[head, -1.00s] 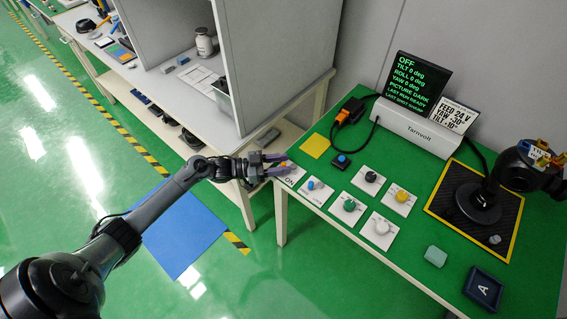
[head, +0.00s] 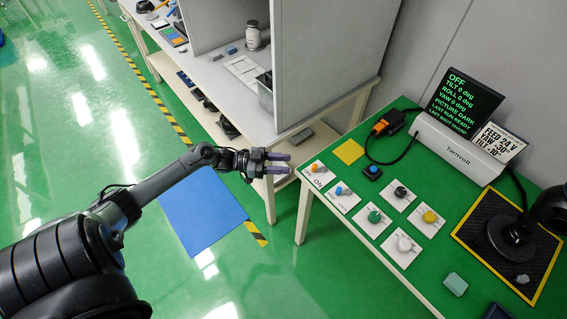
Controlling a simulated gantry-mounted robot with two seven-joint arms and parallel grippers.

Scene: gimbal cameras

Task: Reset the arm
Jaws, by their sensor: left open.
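My left arm comes in from the left, and its left gripper (head: 283,163) is open and empty. It hovers in the air just left of the green table (head: 330,228), apart from the orange-knobbed ON switch plate (head: 314,175). Other plates on the table carry a blue switch (head: 341,191), a green knob (head: 374,216), a black knob (head: 401,192), a yellow knob (head: 429,217) and a white knob (head: 404,244). The display (head: 466,102) reads OFF, with tilt, roll and yaw at 0 deg and picture dark. My right gripper is not in view.
A black gimbal (head: 509,236) stands on a yellow-edged mat at the right. A Tarnvolt box (head: 458,148), an orange plug (head: 381,126) and a blue button (head: 372,171) sit behind the knobs. A grey-walled bench (head: 335,75) stands behind my gripper.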

